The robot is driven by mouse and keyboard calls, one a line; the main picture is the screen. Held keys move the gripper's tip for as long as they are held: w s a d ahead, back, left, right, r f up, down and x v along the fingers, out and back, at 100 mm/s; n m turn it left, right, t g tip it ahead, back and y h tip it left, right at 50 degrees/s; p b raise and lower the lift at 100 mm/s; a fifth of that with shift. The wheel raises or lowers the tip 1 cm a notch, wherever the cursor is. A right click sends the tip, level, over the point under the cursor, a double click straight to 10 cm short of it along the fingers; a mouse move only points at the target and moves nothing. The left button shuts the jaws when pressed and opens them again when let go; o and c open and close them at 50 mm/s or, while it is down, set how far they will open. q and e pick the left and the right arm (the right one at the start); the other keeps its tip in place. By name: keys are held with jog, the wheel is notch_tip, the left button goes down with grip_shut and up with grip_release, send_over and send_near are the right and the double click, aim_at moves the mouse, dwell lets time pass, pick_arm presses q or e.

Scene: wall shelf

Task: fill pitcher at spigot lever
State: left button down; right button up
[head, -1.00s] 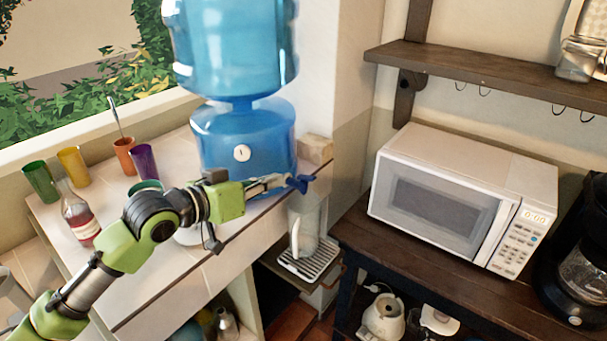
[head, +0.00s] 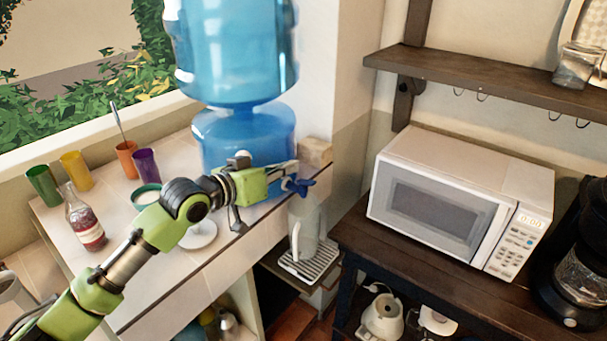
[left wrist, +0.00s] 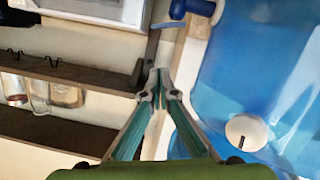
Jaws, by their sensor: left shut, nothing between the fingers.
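The blue water dispenser (head: 240,130) stands on the tiled counter. Its blue spigot lever (head: 299,187) sticks out at the right side, and the lever also shows at the top of the left wrist view (left wrist: 200,7). A clear pitcher (head: 307,222) stands upright below the spigot on a slatted drip tray (head: 308,262); I cannot tell its water level. My left gripper (head: 292,168) is shut and empty, just above and behind the lever in the head view. In the left wrist view its fingertips (left wrist: 160,75) meet, apart from the lever. My right gripper is not in view.
Colored cups (head: 75,170), a bottle (head: 84,218) and a white saucer (head: 200,234) stand on the counter. A small block (head: 315,152) sits behind the spigot. A microwave (head: 460,200) and wooden shelf (head: 490,78) are at the right.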

aim_at(306, 182)
pick_arm(q)
jog(key=w+d+f+p, duration=0.2)
jog(key=d+f, duration=0.1)
jog(key=f, duration=0.1)
jog(key=shift+w+d+f+p, duration=0.15)
jog(key=shift+d+f+p, duration=0.05)
jog(key=shift+f+p, duration=0.2)
jog(key=shift+w, duration=0.1)
